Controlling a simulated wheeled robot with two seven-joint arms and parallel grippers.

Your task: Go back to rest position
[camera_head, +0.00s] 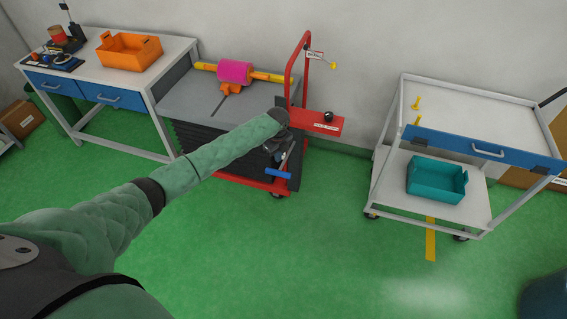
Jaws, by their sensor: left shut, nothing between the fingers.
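My left arm reaches in from the lower left across the picture. My left gripper (283,160) is at its end, in front of the right end of the red cart (262,181). It is small and dark in the view; its fingers look closed with nothing held. A blue bar (278,174) shows right by the gripper; whether they touch cannot be told. On the cart's grey top (190,101) lies a magenta roller (234,72) on a yellow bar. My right gripper is not in view.
A workbench (177,52) with an orange crate (128,53) stands at the left. A white trolley (470,97) with a teal crate (436,180) on its lower shelf stands at the right. A red handle frame (291,66) rises beside the gripper. The green floor in front is clear.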

